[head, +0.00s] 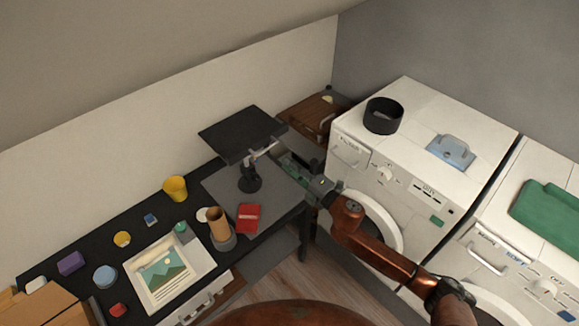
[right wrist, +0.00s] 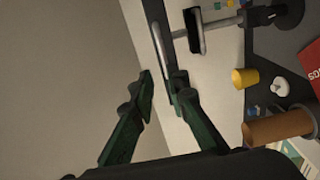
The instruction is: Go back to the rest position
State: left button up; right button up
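My right gripper (head: 291,166) is at the end of the orange-brown arm in the head view, just right of the black stand (head: 242,133) on the dark desk (head: 98,221). In the right wrist view its two green fingers (right wrist: 163,82) are apart, with no held object visible between them. The stand's pole and clamp show beyond the fingers in that view. My left gripper is in neither view.
A washing machine (head: 415,110) is right of the gripper. A wooden case (head: 315,113) sits behind it.

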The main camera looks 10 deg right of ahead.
dwell(0.3)
